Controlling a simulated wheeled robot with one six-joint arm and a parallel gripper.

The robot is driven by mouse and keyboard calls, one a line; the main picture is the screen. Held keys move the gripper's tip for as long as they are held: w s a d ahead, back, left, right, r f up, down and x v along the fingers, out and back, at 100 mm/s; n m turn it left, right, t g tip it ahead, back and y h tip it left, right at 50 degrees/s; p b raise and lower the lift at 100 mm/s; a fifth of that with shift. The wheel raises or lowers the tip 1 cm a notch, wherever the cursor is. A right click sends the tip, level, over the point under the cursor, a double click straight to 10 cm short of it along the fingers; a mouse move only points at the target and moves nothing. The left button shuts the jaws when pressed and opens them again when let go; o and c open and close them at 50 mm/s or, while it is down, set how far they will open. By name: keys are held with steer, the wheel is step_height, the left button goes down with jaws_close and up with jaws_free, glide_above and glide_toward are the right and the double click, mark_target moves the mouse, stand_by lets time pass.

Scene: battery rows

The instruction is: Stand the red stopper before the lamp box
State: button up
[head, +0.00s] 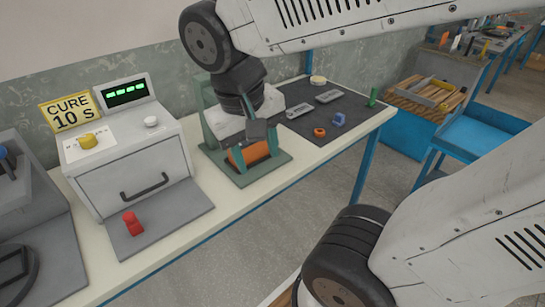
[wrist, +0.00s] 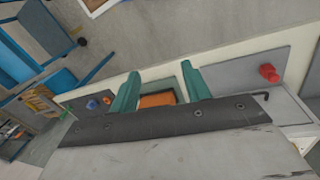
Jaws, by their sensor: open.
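The red stopper (head: 132,223) appears upright on the grey plate (head: 170,235) in front of the lamp box (head: 130,155), left of its door handle. The lamp box is a grey cabinet with a yellow knob, a green-lit display and a "CURE 10 S" sign. In the wrist view the stopper (wrist: 268,73) is at the right on the plate, well apart from my fingers. My gripper (head: 257,155) is open and empty, its teal fingers above the orange roll (head: 247,153) in the green stand. The wrist view shows the open fingers (wrist: 160,76) with the orange roll between and beyond them.
Right of the green stand (head: 215,165), a dark mat (head: 350,110) holds an orange ring (head: 319,132), a blue piece (head: 339,119), a green piece (head: 373,97) and grey bars. A grey machine (head: 35,220) stands left of the lamp box. The table's front strip is clear.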

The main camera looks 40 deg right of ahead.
steer(key=shift+s+d+r+n+t+y, duration=0.15)
steer(key=shift+s+n+t+y, duration=0.35)
steer(key=shift+s, duration=0.5)
steer(key=shift+s+r+n+t+y, duration=0.15)
steer(key=shift+s+n+t+y, duration=0.15)
steer(key=shift+s+n+y, duration=0.5)
